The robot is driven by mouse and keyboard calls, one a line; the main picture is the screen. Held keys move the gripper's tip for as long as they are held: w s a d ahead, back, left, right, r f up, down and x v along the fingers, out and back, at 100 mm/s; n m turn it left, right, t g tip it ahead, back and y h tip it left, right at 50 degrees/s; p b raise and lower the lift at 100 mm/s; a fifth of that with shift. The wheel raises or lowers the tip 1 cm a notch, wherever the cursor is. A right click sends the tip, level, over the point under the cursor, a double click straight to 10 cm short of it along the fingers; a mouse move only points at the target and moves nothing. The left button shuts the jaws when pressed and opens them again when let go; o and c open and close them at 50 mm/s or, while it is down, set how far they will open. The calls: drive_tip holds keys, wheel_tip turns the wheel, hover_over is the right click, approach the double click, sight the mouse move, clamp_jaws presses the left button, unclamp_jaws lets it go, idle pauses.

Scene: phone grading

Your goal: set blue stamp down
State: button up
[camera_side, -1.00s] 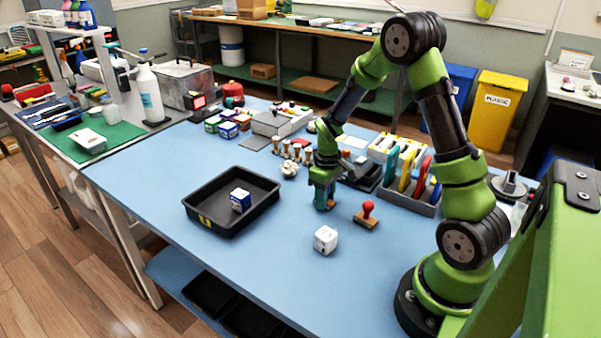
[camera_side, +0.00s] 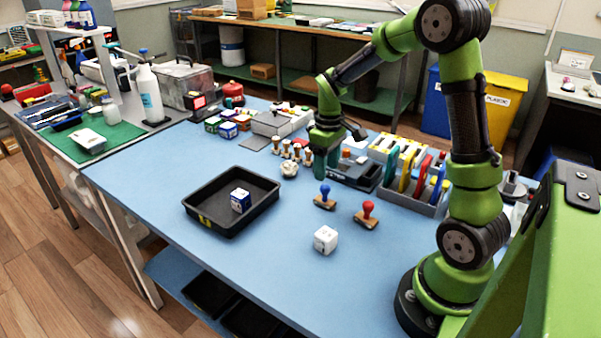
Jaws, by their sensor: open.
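The blue stamp (camera_side: 325,197) stands upright on the blue table top, its blue knob up and its wooden base down. My gripper (camera_side: 325,172) is open, behind and above the blue stamp, and looks clear of it. The red stamp (camera_side: 367,214) stands to the right of the blue one and a little nearer the camera, with a gap between them.
A white box (camera_side: 326,239) sits in front of the stamps. A grey organizer (camera_side: 413,200) with coloured items stands behind right. The table's front left is bare.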

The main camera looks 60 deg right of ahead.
drive_tip(key=shift+r, duration=0.95)
drive_tip(key=s+a+r+m+t+y, duration=0.1)
drive_tip(key=s+a+r+m+t, duration=0.1)
drive_tip(key=s+a+r, duration=0.3)
drive_tip(key=s+a+r+m+t+y, duration=0.1)
drive_tip(key=s+a+r+t, duration=0.4)
drive_tip(key=a, duration=0.8)
wheel_tip(320, 180, up, 2)
drive_tip(key=shift+s+a+r+m, duration=0.15)
drive_tip(key=shift+s+m, duration=0.35)
drive_tip(key=shift+s, duration=0.25)
